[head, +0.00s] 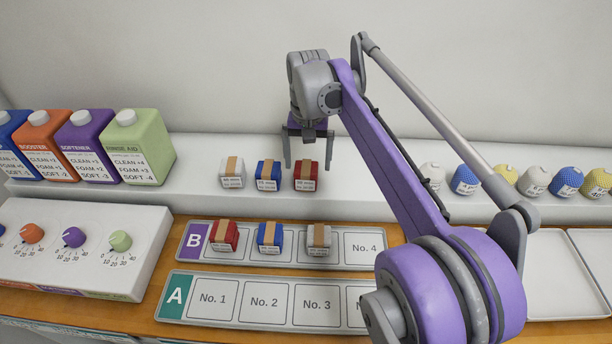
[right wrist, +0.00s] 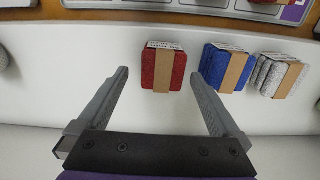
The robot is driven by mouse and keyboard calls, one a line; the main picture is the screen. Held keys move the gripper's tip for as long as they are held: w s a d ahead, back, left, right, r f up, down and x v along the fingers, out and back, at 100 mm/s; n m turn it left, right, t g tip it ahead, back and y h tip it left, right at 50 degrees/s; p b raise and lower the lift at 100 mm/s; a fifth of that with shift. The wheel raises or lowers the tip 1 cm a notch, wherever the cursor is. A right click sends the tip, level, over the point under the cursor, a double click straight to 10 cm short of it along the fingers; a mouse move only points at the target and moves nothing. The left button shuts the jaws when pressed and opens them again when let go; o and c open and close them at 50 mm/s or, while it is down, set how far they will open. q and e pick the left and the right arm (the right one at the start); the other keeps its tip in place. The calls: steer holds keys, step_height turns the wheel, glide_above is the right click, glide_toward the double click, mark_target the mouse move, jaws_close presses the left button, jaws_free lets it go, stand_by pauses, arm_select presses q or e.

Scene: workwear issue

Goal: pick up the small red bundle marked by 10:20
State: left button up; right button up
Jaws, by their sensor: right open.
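Two small red bundles with tan paper bands and white labels show in the head view. One red bundle (head: 306,184) is on the white ledge, at the right end of a row of three. The other red bundle (head: 225,237) is on tray B, in its first place. The label print is too small to read surely. My right gripper (head: 308,158) is open and empty over the ledge's red bundle. In the right wrist view, that red bundle (right wrist: 149,70) shows ahead, between the lines of the open fingers (right wrist: 158,76). My left gripper is out of view.
A white bundle (head: 232,182) and a blue bundle (head: 268,184) are beside the red one. Tray B (head: 195,240) also holds a blue and a grey bundle; tray A's (head: 175,294) visible places are empty. Bottles stand left, several balls right.

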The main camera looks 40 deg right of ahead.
mark_target(306, 168)
steer(key=f, duration=0.5)
steer(key=shift+a, duration=0.2)
steer(key=shift+r, duration=0.1)
steer(key=c, duration=1.4)
